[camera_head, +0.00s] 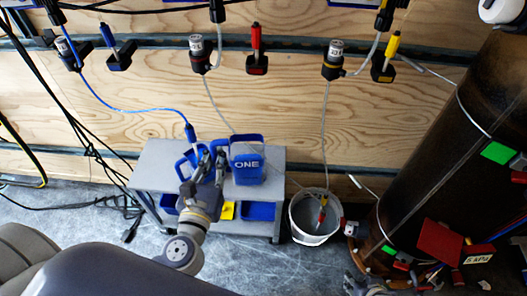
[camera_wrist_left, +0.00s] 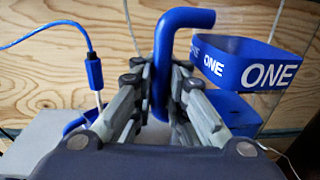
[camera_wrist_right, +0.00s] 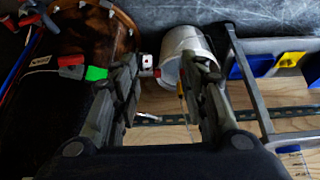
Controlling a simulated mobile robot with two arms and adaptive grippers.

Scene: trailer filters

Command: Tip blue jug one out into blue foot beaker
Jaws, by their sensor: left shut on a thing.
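The blue jug (camera_head: 247,169), marked ONE, is at the right end of the grey bench. In the left wrist view its band (camera_wrist_left: 265,74) and blue handle (camera_wrist_left: 187,18) show. My left gripper (camera_head: 212,165) is shut on the handle, left of the jug. The jug looks roughly upright; I cannot tell whether it touches the bench. A blue vessel (camera_head: 182,168) stands left of the gripper, partly hidden, with a blue-cabled probe at it; I cannot tell whether it is the foot beaker. My right gripper (camera_wrist_right: 163,90) is open and empty, away from the bench.
The grey bench (camera_head: 160,153) has blue bins (camera_head: 258,211) and a yellow item (camera_head: 227,211) below. A white bucket (camera_head: 301,232) stands right of it on the floor. A large dark cylinder (camera_head: 430,150) fills the right. Hoses and cables hang from the wooden wall.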

